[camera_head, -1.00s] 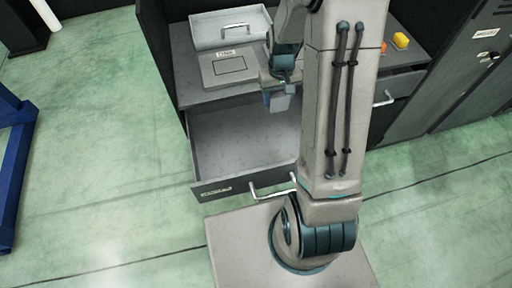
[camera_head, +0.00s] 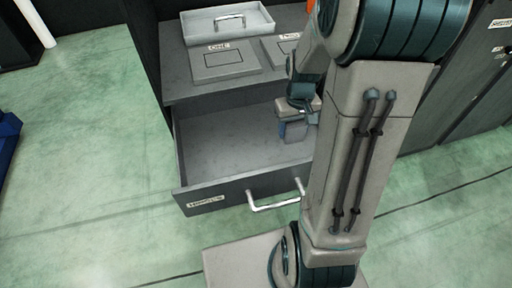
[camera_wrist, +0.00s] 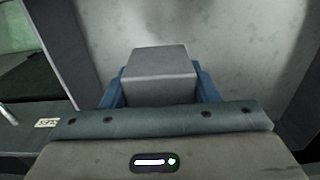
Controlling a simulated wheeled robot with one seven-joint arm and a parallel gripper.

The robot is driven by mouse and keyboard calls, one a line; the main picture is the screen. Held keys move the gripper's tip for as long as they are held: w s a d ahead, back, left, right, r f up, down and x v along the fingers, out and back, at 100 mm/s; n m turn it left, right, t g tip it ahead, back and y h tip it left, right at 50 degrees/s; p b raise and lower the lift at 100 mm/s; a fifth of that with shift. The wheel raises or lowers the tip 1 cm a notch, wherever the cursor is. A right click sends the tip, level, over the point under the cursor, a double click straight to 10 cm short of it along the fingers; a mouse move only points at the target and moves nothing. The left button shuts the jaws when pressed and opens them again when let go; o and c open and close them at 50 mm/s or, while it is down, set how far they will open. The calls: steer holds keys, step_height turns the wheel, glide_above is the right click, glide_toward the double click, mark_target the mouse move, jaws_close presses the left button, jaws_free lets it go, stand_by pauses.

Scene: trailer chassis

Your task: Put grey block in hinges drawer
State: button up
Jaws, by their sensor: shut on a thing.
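The grey block (camera_wrist: 160,70) is held between the blue fingers of my gripper (camera_wrist: 160,92) in the wrist view. In the head view my gripper (camera_head: 296,132) is over the right part of the open drawer, pointing down; the block is hard to make out there. The drawer (camera_head: 222,150) is pulled out and its visible floor is bare. Its front carries a label (camera_head: 206,201), too small to read surely, and a metal handle (camera_head: 276,200). Whether the block touches the drawer floor cannot be told. My arm hides the drawer's right end.
The worktop (camera_head: 185,88) behind the drawer holds a grey tray with a handle (camera_head: 228,22) and a flat labelled plate (camera_head: 224,62). A second labelled plate (camera_head: 283,48) lies beside it. Dark cabinets (camera_head: 470,90) stand to the right. Green floor (camera_head: 80,150) is clear at left.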

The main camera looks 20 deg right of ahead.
steer(key=w+a+f, duration=0.1)
steer(key=a+f, duration=0.1)
steer(key=a, duration=0.1)
steer(key=w+a+f, duration=0.1)
steer(key=a+f, duration=0.1)
steer(key=a, duration=0.1)
steer(key=w+a+f+b, duration=0.1)
steer(key=a+f, duration=0.1)
steer(key=a, duration=0.1)
steer(key=shift+w+a+f, duration=0.1)
steer(key=shift+w+a, duration=0.05)
steer(key=shift+a, duration=0.1)
steer(key=shift+f+b, duration=0.55)
steer(key=shift+f, duration=1.35)
steer(key=shift+f, duration=0.2)
steer(key=o, duration=1.1)
steer(key=shift+c, duration=0.2)
steer(key=shift+r, duration=0.1)
